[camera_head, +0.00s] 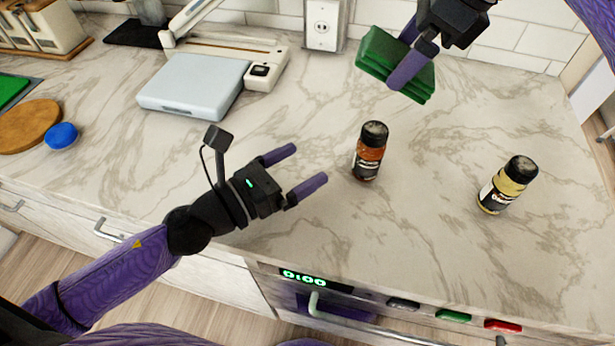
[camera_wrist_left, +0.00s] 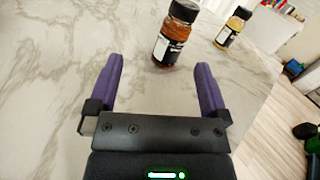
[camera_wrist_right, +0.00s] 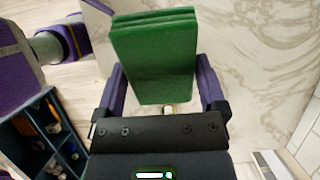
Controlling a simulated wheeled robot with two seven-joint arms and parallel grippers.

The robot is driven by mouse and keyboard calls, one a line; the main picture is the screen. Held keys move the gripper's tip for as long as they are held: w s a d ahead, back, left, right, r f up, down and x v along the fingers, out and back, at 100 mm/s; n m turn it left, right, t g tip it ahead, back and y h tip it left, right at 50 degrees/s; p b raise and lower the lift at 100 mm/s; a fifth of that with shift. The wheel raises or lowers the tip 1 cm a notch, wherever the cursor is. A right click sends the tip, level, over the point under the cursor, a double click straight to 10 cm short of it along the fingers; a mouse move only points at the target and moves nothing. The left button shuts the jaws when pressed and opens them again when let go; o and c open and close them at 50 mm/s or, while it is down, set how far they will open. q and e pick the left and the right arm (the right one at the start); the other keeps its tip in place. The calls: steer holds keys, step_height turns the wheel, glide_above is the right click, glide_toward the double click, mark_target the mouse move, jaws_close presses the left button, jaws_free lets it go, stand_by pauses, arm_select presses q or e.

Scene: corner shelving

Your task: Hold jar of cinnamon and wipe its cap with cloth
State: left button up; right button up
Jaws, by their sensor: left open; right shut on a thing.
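A jar with reddish-brown contents and a dark cap (camera_head: 369,152), its label too small to read, stands upright on the counter. My left gripper (camera_head: 309,164) is open and empty, left of the reddish-brown jar. In the left wrist view this jar (camera_wrist_left: 174,35) stands just beyond the fingertips, between their lines. My right gripper (camera_head: 399,62) is shut on a folded green cloth (camera_head: 378,57), held above the counter behind the jars. The cloth (camera_wrist_right: 155,60) fills the jaws in the right wrist view.
A white scale-like device (camera_head: 190,85) stands at the back left, beside a round wooden board (camera_head: 28,126) and a blue round thing (camera_head: 61,136). A wall outlet (camera_head: 322,25) is at the back. The marble counter (camera_head: 450,140) between and around the jars is clear.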

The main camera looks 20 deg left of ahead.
mark_target(360, 153)
arm_select(q)
steer(key=shift+s+d+f+m, duration=0.2)
steer(key=shift+s+d+m, duration=0.4)
steer(key=shift+d+m, duration=0.5)
steer(key=shift+d, duration=0.1)
steer(key=x, duration=1.1)
steer(key=shift+w+d+f, duration=0.1)
steer(key=shift+d+f, duration=0.1)
steer(key=shift+d, duration=0.1)
jaws_close()
steer(key=shift+c, duration=0.4)
jaws_free()
